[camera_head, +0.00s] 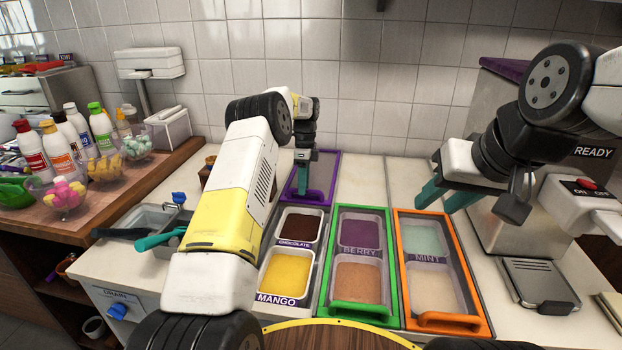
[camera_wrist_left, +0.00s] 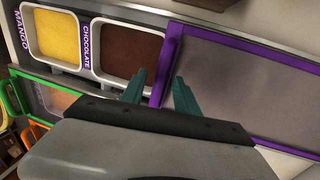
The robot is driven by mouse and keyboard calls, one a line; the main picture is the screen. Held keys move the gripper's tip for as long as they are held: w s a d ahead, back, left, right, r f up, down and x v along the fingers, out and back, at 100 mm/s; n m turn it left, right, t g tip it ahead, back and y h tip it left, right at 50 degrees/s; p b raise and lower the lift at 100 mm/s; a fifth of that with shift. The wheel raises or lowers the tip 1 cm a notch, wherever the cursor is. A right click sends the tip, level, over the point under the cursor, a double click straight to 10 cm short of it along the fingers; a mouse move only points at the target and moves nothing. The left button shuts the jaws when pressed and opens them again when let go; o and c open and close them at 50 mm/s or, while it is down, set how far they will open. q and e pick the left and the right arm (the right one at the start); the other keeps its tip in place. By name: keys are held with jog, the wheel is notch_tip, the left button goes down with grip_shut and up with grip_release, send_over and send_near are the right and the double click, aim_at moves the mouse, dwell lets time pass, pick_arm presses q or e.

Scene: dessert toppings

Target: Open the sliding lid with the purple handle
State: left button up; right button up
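The sliding lid with the purple frame (camera_head: 322,175) lies at the back of its opening, against the wall side. The chocolate tub (camera_head: 300,226) and mango tub (camera_head: 284,274) in front of it are uncovered. In the left wrist view, the purple front edge of the lid (camera_wrist_left: 168,62) runs beside the chocolate tub (camera_wrist_left: 130,52). My left gripper (camera_head: 302,172) is at this front edge. Its teal fingers (camera_wrist_left: 158,92) stand apart, with the edge seen between them; I cannot tell whether they touch it. My right gripper (camera_head: 447,196) is open and empty above the counter.
The green lid (camera_head: 392,300) covers the berry section and the orange lid (camera_head: 478,290) covers the mint section. A machine (camera_head: 500,225) stands at the right. Bottles (camera_head: 101,127) and topping bowls (camera_head: 62,197) stand on the left shelf. A metal basin (camera_head: 150,217) lies left of my left arm.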

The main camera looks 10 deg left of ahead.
pick_arm(q)
notch_tip(320, 180, up, 8)
jog(key=w, duration=0.1)
jog(key=shift+w+f, duration=0.15)
jog(key=shift+w, duration=0.1)
dwell(0.4)
